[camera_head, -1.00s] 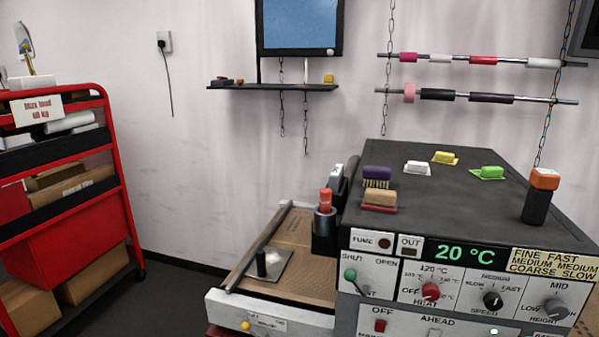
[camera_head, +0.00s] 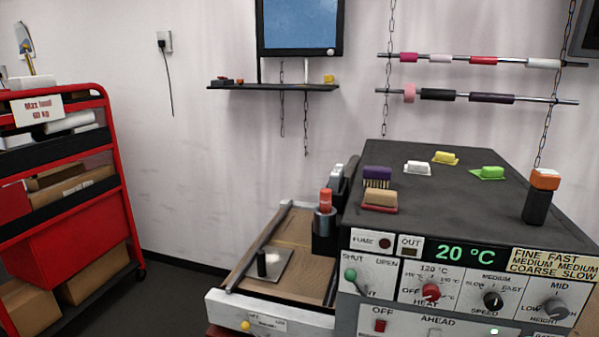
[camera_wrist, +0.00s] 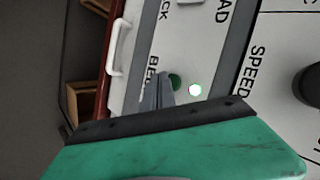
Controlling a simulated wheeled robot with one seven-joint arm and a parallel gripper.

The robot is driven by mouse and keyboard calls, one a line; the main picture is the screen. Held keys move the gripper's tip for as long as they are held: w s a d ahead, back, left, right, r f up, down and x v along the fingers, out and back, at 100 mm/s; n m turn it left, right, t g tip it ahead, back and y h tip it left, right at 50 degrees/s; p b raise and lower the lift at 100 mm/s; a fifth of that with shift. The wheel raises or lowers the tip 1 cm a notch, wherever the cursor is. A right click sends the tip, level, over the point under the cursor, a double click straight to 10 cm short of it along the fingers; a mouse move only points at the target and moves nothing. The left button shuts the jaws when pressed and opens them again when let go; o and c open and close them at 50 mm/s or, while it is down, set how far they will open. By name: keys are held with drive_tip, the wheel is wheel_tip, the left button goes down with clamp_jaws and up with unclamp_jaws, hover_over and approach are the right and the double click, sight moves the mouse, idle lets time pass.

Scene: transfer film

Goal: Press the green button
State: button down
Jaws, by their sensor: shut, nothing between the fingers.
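In the wrist view a dark green round button (camera_wrist: 176,82) sits on the pale machine panel (camera_wrist: 215,55). A bright white-green spot (camera_wrist: 195,89) glows just to its right. My gripper (camera_wrist: 159,78) is shut and empty, its narrow grey fingers just left of the green button. The fingers overlap the panel lettering; I cannot tell whether they touch the panel. In the head view a bright greenish spot (camera_head: 494,331) shows at the bottom edge of the machine front. My gripper does not show in the head view.
The machine front (camera_head: 395,265) carries a green-tipped lever (camera_head: 350,275), a red knob (camera_head: 431,291), a black knob (camera_head: 493,301) and a red switch (camera_head: 380,326). A white handle (camera_wrist: 117,48) stands out left of my fingers. A red cart (camera_head: 70,240) stands at far left.

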drive_tip(key=shift+w+d, duration=0.15)
drive_tip(key=shift+w, duration=0.3)
drive_tip(key=shift+s, duration=0.45)
drive_tip(key=s+a+p, duration=0.1)
drive_tip(key=s+a, duration=0.1)
drive_tip(key=s, duration=0.3)
drive_tip(key=shift+s, duration=0.4)
